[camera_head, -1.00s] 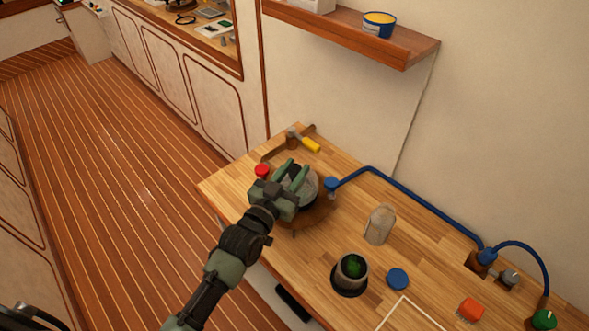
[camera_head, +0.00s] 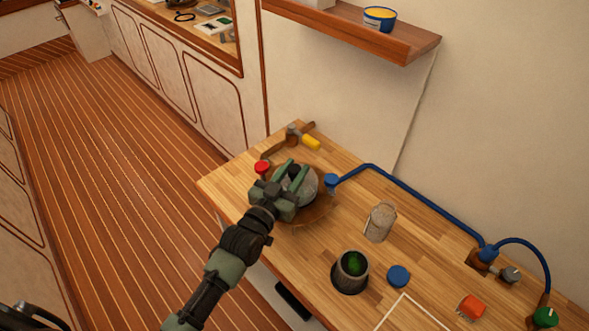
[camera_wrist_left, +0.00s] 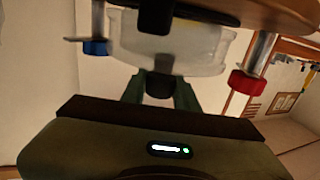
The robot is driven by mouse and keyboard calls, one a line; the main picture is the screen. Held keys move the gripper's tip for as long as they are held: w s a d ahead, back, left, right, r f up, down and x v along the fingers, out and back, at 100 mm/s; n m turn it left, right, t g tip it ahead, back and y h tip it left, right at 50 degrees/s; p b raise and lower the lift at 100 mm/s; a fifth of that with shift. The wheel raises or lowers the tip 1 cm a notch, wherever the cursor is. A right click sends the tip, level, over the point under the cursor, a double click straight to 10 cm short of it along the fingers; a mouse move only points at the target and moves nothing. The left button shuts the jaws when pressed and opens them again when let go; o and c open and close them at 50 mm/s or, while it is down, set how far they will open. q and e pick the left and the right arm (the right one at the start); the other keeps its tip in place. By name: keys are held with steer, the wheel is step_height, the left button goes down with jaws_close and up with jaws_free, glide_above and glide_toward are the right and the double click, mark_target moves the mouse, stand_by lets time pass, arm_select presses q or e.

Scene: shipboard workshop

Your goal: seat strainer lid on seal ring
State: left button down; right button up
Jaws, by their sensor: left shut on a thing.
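The strainer lid (camera_head: 309,185) is a pale grey round piece with a dark knob, over the round wooden base at the bench's far left end. My left gripper (camera_head: 296,168) is shut on the knob, its green fingers on both sides. In the left wrist view, the fingers (camera_wrist_left: 160,87) close around the black knob below a translucent pale body (camera_wrist_left: 165,50). A red knob (camera_head: 262,167) and a blue knob (camera_head: 331,181) stand on opposite sides. The seal ring is hidden, and I cannot tell whether the lid touches it.
A pale canister (camera_head: 380,222), a dark cup with green inside (camera_head: 352,268) and a blue disc (camera_head: 398,276) stand to the right. A blue hose (camera_head: 415,202) runs along the wall side.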

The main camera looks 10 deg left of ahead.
arm_select(q)
steer(key=shift+f, duration=0.1)
steer(key=c, duration=1)
jaws_free()
steer(key=shift+s+a+f, duration=0.15)
steer(key=shift+s, duration=0.35)
steer(key=b+v, duration=0.1)
steer(key=v, duration=0.5)
steer(key=shift+s+a, duration=0.1)
steer(key=shift+s, duration=0.25)
